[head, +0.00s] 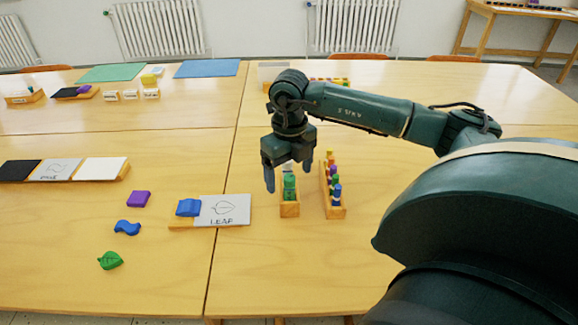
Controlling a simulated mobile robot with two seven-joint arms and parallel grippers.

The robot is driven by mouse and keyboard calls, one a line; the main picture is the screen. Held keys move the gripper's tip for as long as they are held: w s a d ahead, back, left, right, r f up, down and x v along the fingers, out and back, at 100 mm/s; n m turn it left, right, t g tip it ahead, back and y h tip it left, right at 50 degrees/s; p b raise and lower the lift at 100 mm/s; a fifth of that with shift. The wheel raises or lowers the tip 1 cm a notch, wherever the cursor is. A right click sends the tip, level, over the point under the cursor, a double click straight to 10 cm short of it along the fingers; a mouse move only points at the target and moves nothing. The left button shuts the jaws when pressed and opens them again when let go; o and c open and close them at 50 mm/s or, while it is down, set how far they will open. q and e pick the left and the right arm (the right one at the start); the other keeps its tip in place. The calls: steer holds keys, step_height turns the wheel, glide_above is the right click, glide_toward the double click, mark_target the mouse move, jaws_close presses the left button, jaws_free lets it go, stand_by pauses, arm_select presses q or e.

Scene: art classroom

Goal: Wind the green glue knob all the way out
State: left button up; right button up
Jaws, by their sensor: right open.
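A green glue stick with its knob (289,188) stands upright in a small wooden holder (289,210) right of the table seam. My right gripper (288,178) comes in from the right and points down, its two fingers spread apart. From this view the fingers appear to either side of the green glue. The gap between fingers and glue cannot be judged, and the gripper covers what lies behind. How far the knob is wound out is too small to tell. My left gripper is not in view.
A wooden rack (335,212) of several coloured pieces stands just right of the holder. A leaf card (236,209) with a blue block (188,207) lies to the left. A purple block (138,198), blue piece (127,228) and green leaf (110,260) lie loose.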

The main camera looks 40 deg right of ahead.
steer(key=shift+n, duration=0.7)
steer(key=n+b, duration=0.1)
steer(key=n, duration=0.3)
steer(key=shift+f+n, duration=0.1)
steer(key=shift+n, duration=0.2)
steer(key=n+b, duration=0.1)
steer(key=n, duration=0.4)
steer(key=shift+w+a, duration=0.45)
steer(key=shift+a, duration=0.15)
steer(key=shift+c, duration=0.5)
jaws_close()
stand_by(0.9)
